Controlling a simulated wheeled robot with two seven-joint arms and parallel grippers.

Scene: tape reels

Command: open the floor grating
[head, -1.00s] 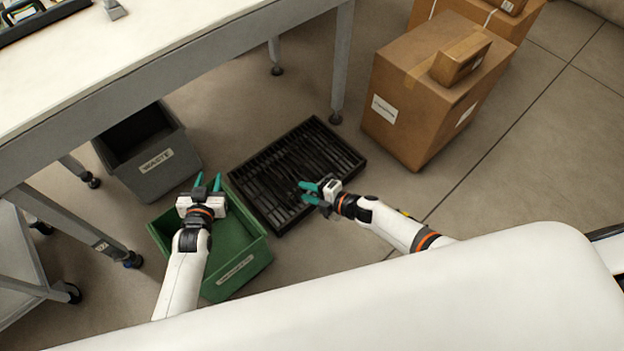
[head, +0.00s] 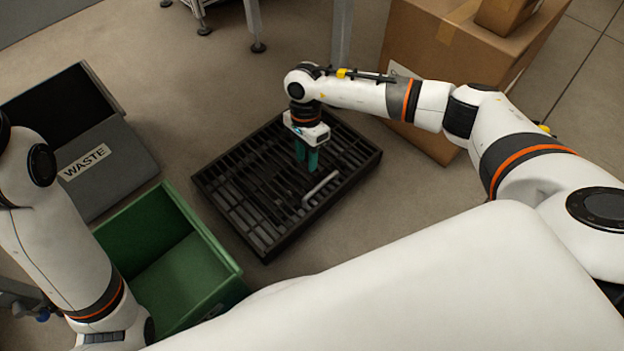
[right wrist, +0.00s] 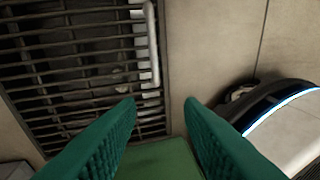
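The floor grating (head: 243,213) is a black slatted panel in a dark frame on the floor, lying flat. A pale metal bar handle (head: 321,189) sits on its near right part. In the right wrist view the handle (right wrist: 153,50) lies along the edge of the grating (right wrist: 75,70), beyond the fingertips. My right gripper (head: 306,168) points down over the grating, just up and left of the handle in the head view. Its teal fingers (right wrist: 160,102) are apart with nothing between them. My left arm shows at the left edge, but its gripper is not visible.
An open green bin (head: 205,268) stands left of the grating, close to its frame. A grey bin labelled WASTE (head: 125,150) is farther left. Cardboard boxes (head: 440,60) stand at the back right, behind my right arm. Bare floor lies right of the grating.

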